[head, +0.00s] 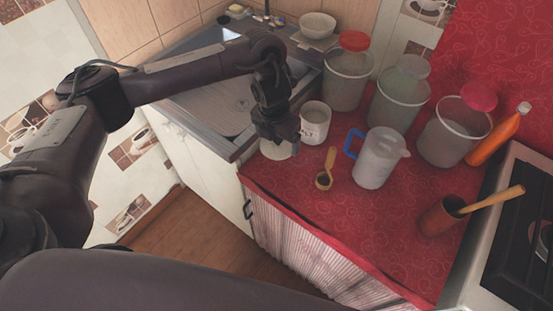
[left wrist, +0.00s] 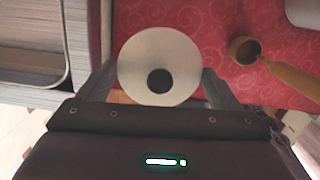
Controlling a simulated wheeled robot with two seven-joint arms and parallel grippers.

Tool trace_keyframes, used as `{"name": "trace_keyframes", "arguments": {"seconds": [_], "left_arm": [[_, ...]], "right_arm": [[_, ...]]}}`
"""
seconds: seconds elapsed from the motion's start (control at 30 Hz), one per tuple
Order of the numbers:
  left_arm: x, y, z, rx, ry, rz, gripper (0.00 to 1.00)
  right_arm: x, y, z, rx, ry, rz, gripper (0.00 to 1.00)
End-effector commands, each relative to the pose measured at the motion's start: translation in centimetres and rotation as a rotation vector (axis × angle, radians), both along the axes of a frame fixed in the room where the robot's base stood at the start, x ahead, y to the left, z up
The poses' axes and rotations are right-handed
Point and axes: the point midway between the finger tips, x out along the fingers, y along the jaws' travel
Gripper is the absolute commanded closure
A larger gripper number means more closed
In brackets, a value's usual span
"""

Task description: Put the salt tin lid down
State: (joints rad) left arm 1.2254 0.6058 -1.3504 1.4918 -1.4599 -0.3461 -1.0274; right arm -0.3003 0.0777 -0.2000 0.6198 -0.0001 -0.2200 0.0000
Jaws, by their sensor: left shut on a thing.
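The salt tin (head: 314,127) is a cream canister with dark lettering, upright near the left edge of the red counter. Its lid (head: 276,152) is a pale round disc, just left of the tin and over the counter's edge strip by the sink. In the left wrist view the lid (left wrist: 133,68) shows face-on with a dark round knob (left wrist: 159,81). My left gripper (head: 278,138) is shut on the lid from above, a finger at either side in the left wrist view (left wrist: 160,88). I cannot tell whether the lid touches the counter. My right gripper is not in view.
A wooden scoop (head: 324,180) lies right of the lid. The sink (head: 215,100) is left. A brown pot (head: 440,216) stands near the stove. The front counter is clear.

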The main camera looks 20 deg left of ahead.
Motion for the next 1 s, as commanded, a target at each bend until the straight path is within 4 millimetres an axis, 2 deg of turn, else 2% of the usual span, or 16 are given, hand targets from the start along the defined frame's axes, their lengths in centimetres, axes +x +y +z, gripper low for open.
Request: {"name": "trace_keyframes", "arguments": {"seconds": [0.03, 0.1, 0.33, 0.53, 1.0], "left_arm": [[-0.1, -0.1, -1.9, -0.003, 0.006, 0.003, 0.36], [-0.1, -0.1, -3.1, -0.002, 0.004, 0.002, 0.36], [0.0, 0.0, -5.1, 0.000, 0.000, 0.001, 0.36], [0.0, -0.1, -8.1, -0.002, 0.002, 0.001, 0.36], [0.1, 0.0, -8.8, 0.001, -0.001, 0.000, 0.36]], "right_arm": [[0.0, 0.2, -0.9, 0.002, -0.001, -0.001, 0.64], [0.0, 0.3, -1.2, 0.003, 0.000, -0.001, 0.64], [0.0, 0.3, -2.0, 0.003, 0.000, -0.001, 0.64], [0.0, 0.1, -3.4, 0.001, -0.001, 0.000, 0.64], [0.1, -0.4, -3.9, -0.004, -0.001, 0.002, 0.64]]}}
